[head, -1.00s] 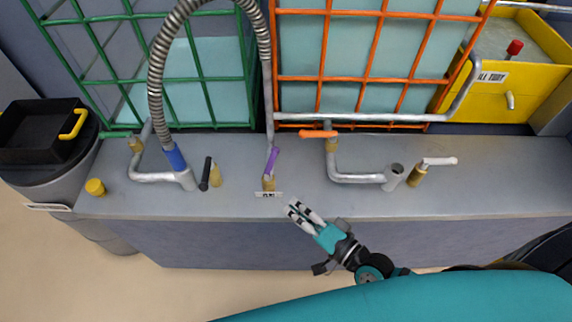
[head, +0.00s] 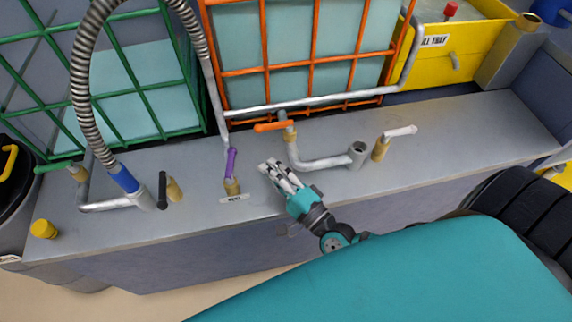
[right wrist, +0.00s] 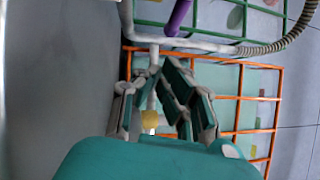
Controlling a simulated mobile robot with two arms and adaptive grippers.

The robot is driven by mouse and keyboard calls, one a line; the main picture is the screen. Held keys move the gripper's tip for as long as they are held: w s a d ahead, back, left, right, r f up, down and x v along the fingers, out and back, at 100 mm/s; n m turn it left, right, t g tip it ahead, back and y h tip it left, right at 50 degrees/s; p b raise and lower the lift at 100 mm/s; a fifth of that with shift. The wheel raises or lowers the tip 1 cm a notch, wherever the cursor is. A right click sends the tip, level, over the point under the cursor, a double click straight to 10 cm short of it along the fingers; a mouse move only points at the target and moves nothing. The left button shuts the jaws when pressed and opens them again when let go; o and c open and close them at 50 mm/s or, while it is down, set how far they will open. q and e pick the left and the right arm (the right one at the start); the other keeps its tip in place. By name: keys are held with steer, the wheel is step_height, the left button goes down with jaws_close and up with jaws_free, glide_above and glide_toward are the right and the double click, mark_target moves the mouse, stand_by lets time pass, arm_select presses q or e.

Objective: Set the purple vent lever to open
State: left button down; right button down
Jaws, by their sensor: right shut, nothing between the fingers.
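The purple vent lever (head: 231,163) points up toward the back of the counter, from a brass valve (head: 232,187). A small VENT label (head: 234,198) lies in front of it. My right gripper (head: 272,168) is shut and empty, just right of the lever, with a small gap between them. In the right wrist view the purple lever (right wrist: 180,17) shows at the top edge, beyond the fingers (right wrist: 165,85). My left gripper is out of view.
A black-handled valve (head: 163,190) and a hose with a blue collar (head: 122,178) stand left. An orange lever (head: 273,126), a grey pipe (head: 322,164) and a white-handled valve (head: 398,132) stand right. The orange cage (head: 310,70) rises behind.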

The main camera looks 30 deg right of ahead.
mark_target(231, 165)
steer(key=w+a, duration=0.2)
steer(key=a, duration=0.1)
steer(key=shift+w+r, duration=0.35)
steer(key=shift+r, duration=0.05)
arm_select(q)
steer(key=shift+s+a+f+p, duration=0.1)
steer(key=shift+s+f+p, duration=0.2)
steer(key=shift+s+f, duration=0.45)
arm_select(e)
steer(key=shift+w+a, duration=0.25)
steer(key=shift+a, duration=0.1)
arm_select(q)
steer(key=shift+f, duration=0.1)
arm_select(e)
steer(key=shift+w+a+n+y+b, duration=0.4)
steer(key=shift+w+n+y+b, duration=0.1)
steer(key=shift+y, duration=0.3)
steer(key=shift+w+a+r+p, duration=0.15)
steer(key=shift+w+r+p, duration=0.05)
steer(key=shift+p, duration=0.1)
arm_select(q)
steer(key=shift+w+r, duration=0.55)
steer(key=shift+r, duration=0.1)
arm_select(e)
steer(key=shift+g, duration=0.3)
steer(key=shift+a, duration=0.1)
steer(key=shift+f, duration=0.1)
